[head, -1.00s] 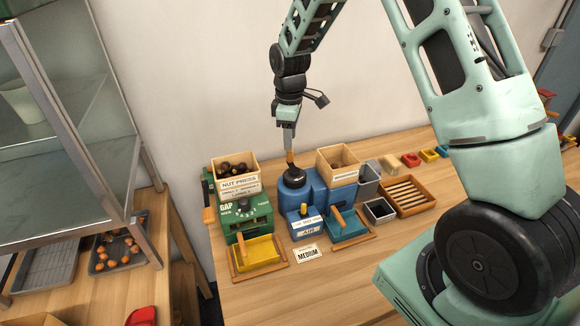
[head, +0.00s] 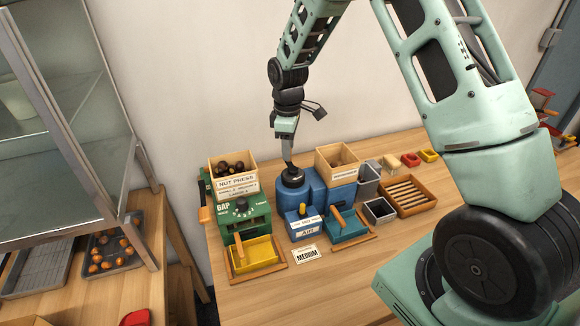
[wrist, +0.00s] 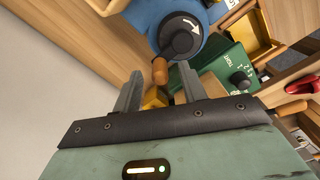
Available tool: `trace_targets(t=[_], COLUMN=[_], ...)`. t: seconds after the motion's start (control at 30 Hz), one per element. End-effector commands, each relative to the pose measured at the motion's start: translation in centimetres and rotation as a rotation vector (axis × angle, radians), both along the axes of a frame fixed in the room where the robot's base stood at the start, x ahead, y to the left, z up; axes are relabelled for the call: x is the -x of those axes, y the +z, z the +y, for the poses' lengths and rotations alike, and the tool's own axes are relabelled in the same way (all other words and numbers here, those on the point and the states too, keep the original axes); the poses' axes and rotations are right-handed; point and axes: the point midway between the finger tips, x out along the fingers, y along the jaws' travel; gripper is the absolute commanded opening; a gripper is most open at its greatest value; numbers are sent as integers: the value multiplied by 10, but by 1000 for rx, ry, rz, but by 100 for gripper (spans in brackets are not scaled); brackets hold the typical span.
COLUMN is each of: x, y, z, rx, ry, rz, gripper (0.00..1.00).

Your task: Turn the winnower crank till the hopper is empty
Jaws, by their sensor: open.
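The blue winnower (head: 313,194) stands on the table with an AIR label on its front. Its wooden hopper (head: 337,160) is on top; the inside looks brown and its contents are too small to tell. The crank is a black disc with a white arrow (wrist: 181,36) in the wrist view, and its wooden handle (wrist: 160,71) points toward my gripper (wrist: 160,78). My gripper is open, with the handle between or just beyond its fingertips; contact cannot be told. In the head view my gripper (head: 289,157) is down at the black disc, and the handle is not visible.
The green nut press (head: 246,220) stands close on the left, with a box of chestnuts (head: 233,167) on top and a yellow tray (head: 252,254) in front. A teal tray (head: 345,229) sits before the winnower. A slatted wooden tray (head: 403,196) lies right.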

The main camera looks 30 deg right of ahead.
Motion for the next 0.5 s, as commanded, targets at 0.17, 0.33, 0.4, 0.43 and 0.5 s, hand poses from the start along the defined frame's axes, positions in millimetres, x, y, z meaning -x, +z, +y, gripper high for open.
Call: trace_targets(t=[0.17,0.33,0.4,0.43,0.5], x=[0,0,0,0,0], y=[-1,-1,-2,-3,-5], z=[0,0,0,0,0], rx=[0,0,0,0,0], ry=[0,0,0,0,0], rz=[0,0,0,0,0], gripper=[42,42,42,42,42])
